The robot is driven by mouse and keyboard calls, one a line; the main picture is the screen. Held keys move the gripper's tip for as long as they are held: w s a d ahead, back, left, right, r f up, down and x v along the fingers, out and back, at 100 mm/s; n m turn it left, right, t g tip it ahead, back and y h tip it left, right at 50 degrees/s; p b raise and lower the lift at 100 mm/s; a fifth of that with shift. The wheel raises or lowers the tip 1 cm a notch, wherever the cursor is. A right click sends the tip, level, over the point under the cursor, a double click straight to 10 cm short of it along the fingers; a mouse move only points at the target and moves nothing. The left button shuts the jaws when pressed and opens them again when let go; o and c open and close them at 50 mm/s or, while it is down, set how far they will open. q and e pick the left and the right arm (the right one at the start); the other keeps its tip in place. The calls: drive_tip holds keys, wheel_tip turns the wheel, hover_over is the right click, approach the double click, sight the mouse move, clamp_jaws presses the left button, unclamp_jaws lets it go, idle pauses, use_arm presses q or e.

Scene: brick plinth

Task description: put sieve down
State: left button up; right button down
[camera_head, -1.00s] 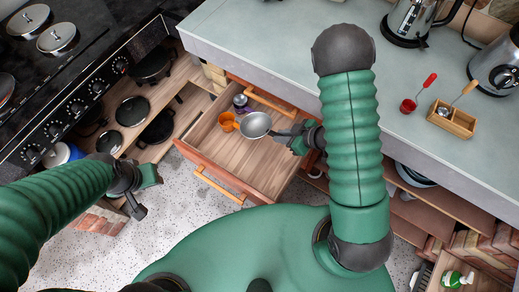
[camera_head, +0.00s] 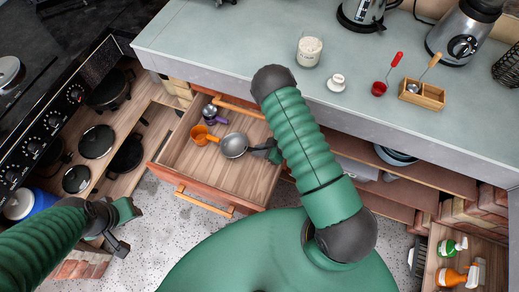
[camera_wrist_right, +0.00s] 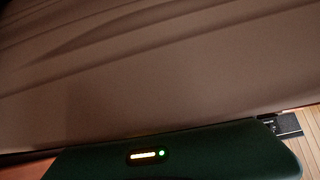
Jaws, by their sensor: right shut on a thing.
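The sieve (camera_head: 233,145) is a round grey metal bowl. In the head view it shows over the floor of the open drawer (camera_head: 258,181), beside an orange cup. I cannot tell whether it touches the drawer floor. My right gripper (camera_head: 272,153) is shut on the sieve's handle side, at the drawer's right part, and is partly hidden by my right arm. My left gripper (camera_head: 124,229) is open and empty, over the floor left of the drawer. The right wrist view shows only a blurred brownish surface close up and my green gripper housing; the sieve is not visible there.
An orange cup (camera_head: 200,135), a purple-handled scoop (camera_head: 217,121) and a small metal cup (camera_head: 210,111) lie in the drawer's left part. The drawer's front and right floor is bare. The counter (camera_head: 240,45) overhangs behind it, and a stove (camera_head: 45,120) stands left.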

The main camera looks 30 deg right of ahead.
drive_tip(key=shift+w+a, duration=0.1)
drive_tip(key=shift+f, duration=0.1)
drive_tip(key=c, duration=1.4)
unclamp_jaws()
drive_tip(key=shift+d+f, duration=0.15)
drive_tip(key=shift+d, duration=0.25)
drive_tip(key=shift+o, duration=0.2)
drive_tip(key=shift+a, duration=0.1)
drive_tip(key=shift+a, duration=0.1)
drive_tip(key=shift+r, duration=0.35)
drive_tip(key=p+v, duration=0.2)
drive_tip(key=v, duration=1)
drive_tip(key=shift+f, duration=0.15)
